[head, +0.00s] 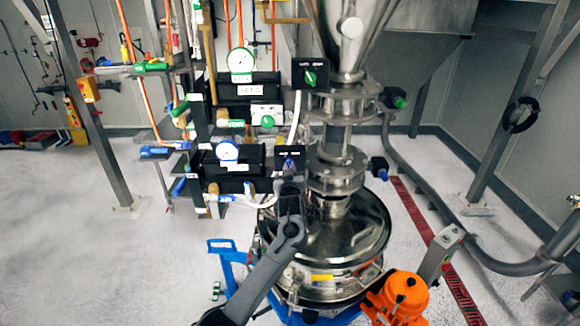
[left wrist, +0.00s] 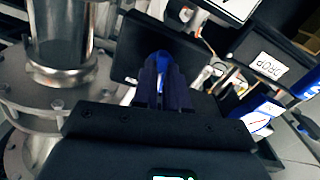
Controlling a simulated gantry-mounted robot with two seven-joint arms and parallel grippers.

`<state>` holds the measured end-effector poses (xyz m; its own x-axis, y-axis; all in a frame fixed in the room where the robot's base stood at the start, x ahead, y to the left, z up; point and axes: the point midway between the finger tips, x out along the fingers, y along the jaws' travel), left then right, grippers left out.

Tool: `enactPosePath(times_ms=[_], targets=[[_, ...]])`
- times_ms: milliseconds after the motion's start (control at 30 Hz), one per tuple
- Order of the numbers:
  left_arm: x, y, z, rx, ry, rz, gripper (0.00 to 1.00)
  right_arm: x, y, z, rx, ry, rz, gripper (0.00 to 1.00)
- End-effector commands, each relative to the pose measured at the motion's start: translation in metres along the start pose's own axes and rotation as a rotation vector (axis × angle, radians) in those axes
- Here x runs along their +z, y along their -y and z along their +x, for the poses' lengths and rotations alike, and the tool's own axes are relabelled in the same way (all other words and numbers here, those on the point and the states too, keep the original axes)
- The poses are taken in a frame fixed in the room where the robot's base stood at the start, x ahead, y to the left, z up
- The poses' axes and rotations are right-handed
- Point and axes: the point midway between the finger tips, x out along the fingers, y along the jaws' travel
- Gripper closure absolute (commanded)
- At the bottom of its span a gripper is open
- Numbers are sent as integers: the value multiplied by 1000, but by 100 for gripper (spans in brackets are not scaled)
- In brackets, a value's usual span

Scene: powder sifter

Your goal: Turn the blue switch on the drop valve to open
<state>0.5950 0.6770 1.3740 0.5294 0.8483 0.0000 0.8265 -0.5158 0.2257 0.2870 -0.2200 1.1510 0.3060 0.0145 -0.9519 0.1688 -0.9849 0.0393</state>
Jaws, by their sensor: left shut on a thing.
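The blue switch (head: 289,163) sits on a small black panel (head: 281,156) beside the steel pipe column in the head view. My left gripper (head: 289,183) reaches up to it from below, its arm coming in from the lower left. In the left wrist view, my dark gripper fingers (left wrist: 158,82) are closed around the blue switch (left wrist: 161,58), in front of the black panel (left wrist: 130,45). Only the switch's upper part shows between the fingers. The fingers hide most of it, so I cannot tell which way it points. My right gripper is not in view.
A green switch (head: 310,78) is on a panel above. Gauges (head: 228,152) and pipes stand left of the column. A box labelled DROP (left wrist: 268,65) is near my fingers. A steel vessel (head: 330,235) is below, and an orange device (head: 398,298) at lower right.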

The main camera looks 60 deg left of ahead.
Motion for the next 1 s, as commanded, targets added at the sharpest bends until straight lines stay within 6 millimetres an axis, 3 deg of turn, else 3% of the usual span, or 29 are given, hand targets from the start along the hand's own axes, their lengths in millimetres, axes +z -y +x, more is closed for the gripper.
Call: enactPosePath(times_ms=[500,1000], targets=[[-4,-1,0,-1,-1,478,100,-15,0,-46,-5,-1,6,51],[-2,-1,0,0,-2,740,100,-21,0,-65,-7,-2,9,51]])
